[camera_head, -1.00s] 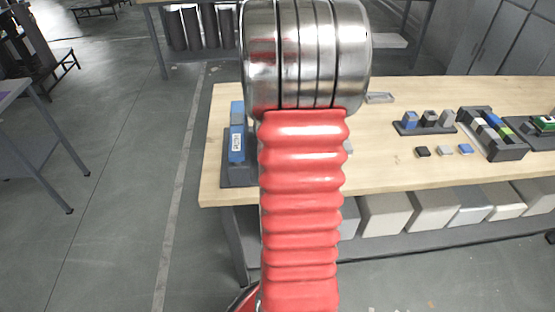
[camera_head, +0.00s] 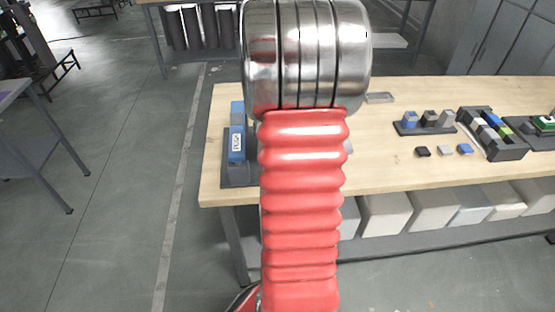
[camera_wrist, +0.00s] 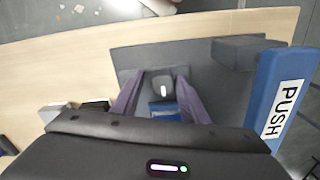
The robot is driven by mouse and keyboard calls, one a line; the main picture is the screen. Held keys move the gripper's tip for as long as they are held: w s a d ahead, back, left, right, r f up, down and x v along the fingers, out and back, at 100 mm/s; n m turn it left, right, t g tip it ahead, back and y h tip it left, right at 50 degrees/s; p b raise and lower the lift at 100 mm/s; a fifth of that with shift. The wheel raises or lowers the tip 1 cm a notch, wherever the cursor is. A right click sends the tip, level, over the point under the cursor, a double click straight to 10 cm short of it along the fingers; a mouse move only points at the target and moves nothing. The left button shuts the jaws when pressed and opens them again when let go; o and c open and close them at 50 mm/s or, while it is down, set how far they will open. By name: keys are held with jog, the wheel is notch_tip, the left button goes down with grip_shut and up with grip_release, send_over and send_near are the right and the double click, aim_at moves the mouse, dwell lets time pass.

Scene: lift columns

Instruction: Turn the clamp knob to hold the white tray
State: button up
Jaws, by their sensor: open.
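A small dark grey knob (camera_wrist: 162,84) with a white mark stands on a dark grey base plate (camera_wrist: 215,70) in the wrist view. My gripper (camera_wrist: 161,79) is open, with one purple-grey finger on each side of the knob. I cannot tell whether the fingers touch it. A small blue part (camera_wrist: 165,111) shows between the fingers, nearer the palm. A tall blue block (camera_wrist: 287,95) marked PUSH stands at the plate's right; it also shows in the head view (camera_head: 237,140). My arm hides the gripper and knob in the head view. I cannot make out a white tray at the fixture.
A dark grey block (camera_wrist: 245,52) sits on the plate beside the PUSH block. The wooden bench (camera_head: 385,170) carries a small light grey tray (camera_head: 380,98), several small blocks and dark holders on the right. Bins stand under the bench. Open floor lies to the left.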

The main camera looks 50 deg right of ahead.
jog(key=shift+r, duration=3.5)
jog(key=shift+w, duration=0.1)
